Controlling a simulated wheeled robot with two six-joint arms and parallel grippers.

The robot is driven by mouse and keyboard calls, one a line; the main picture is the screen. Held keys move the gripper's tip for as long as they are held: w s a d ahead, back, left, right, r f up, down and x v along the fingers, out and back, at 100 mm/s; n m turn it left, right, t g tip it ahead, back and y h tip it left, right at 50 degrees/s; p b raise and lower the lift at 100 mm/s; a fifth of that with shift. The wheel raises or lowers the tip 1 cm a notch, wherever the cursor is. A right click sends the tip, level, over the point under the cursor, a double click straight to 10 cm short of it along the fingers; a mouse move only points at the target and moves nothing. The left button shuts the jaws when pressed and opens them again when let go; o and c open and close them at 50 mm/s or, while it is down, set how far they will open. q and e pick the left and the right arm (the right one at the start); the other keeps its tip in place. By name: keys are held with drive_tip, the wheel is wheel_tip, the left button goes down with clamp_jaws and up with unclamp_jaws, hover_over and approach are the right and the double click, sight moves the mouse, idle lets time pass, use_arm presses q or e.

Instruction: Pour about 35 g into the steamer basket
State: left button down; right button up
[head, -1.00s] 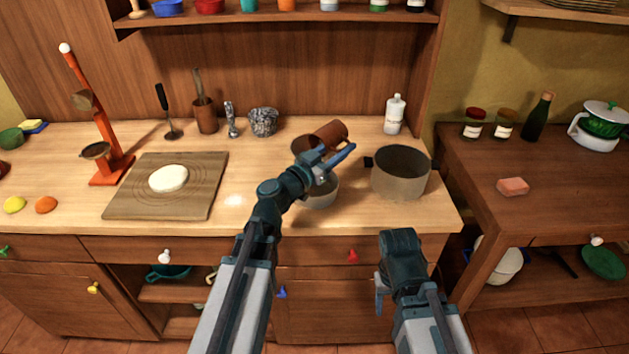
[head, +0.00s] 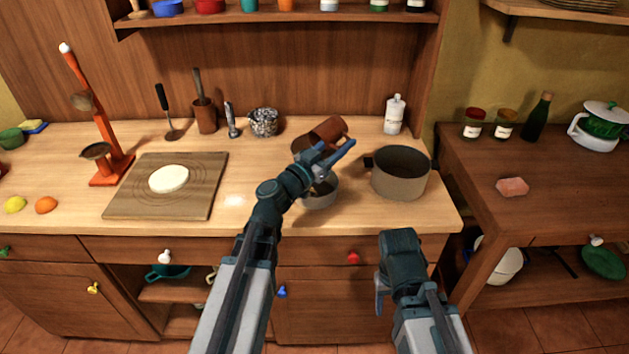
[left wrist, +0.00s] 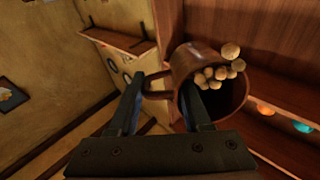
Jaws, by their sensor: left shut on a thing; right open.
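My left gripper (head: 334,154) is shut on a brown mug (head: 328,131), held tilted above the counter. In the left wrist view the mug (left wrist: 203,62) has its handle between the fingers, and several pale round pieces (left wrist: 218,74) show at its mouth. Below the gripper stands a grey round container (head: 320,199), partly hidden by my arm; it may be the steamer basket, but I cannot tell for sure. A brown round rim shows just behind the gripper, mostly hidden. My right gripper (head: 381,291) is open and empty, low in front of the counter.
A large grey pot (head: 402,183) stands to the right of the container. A board (head: 200,195) with flat white dough (head: 169,179) lies to the left. A white bottle (head: 394,115) and a speckled bowl (head: 263,123) stand at the back. The counter's front right corner is clear.

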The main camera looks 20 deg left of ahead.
use_arm(q)
drive_tip(key=shift+s+r+t, duration=0.1)
drive_tip(key=shift+r+t, duration=0.3)
drive_tip(key=shift+r, duration=0.25)
idle(0.4)
drive_tip(key=f, duration=0.1)
drive_tip(key=f+g, duration=0.1)
drive_tip(key=f, duration=0.1)
drive_tip(key=f+g+y+p, duration=0.1)
drive_tip(key=shift+w+d+f, duration=0.15)
drive_tip(key=shift+w, duration=0.2)
